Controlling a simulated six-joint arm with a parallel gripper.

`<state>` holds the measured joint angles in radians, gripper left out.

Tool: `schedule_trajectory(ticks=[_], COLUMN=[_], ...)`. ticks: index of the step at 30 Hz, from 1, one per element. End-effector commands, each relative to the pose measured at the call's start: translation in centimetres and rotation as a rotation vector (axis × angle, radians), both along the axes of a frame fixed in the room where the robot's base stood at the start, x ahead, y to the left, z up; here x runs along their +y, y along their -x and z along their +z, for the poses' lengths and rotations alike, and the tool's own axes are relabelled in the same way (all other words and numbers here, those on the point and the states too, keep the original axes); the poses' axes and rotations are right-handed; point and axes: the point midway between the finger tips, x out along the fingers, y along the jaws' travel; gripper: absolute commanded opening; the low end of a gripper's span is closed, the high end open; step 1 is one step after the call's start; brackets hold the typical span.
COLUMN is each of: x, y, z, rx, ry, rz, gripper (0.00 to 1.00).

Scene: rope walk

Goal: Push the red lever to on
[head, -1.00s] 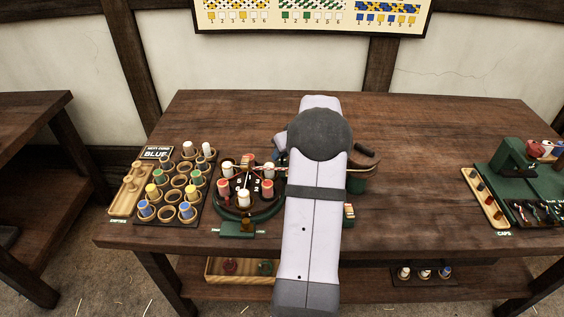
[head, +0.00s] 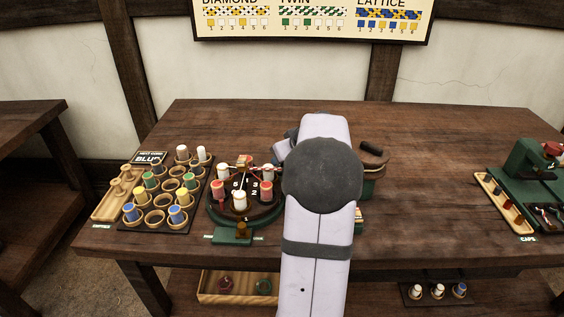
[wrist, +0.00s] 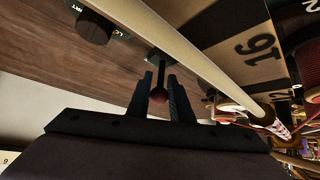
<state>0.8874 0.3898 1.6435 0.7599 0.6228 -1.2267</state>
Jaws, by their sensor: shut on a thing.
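The red lever (wrist: 158,96) shows in the wrist view as a dark stalk with a dark red ball end, rising from a small green base. My gripper (wrist: 160,92) has one finger on each side of the ball and is shut on it. The lever's on and off marks are not readable. In the head view my arm hides the lever and my fingers.
A pale rod (wrist: 190,55) crosses close to my fingers, and a black knob (wrist: 94,27) sits at the upper left. A round green stand with bobbins (head: 239,200), a bobbin rack (head: 160,218) and a green caps station (head: 530,185) stand on the bench (head: 430,200).

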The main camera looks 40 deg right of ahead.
Motion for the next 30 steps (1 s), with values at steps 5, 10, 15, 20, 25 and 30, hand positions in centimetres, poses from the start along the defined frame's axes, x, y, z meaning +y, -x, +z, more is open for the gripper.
schedule_trajectory(ticks=[5, 10, 15, 20, 25, 30], x=[-0.2, -0.1, 0.0, 0.1, 0.4, 0.8], y=[0.0, 0.0, 0.0, 0.6, 1.9, 3.4], z=[0.3, 0.2, 0.1, 0.7, 2.3, 4.1], rx=[-0.003, -0.002, 0.0, 0.0, -0.002, -0.003], ry=[0.004, 0.002, 0.001, 0.001, 0.004, 0.004], rz=[-0.003, -0.001, -0.001, -0.001, -0.003, -0.004], gripper=[0.0, 0.33, 0.33, 0.33, 0.33, 0.33])
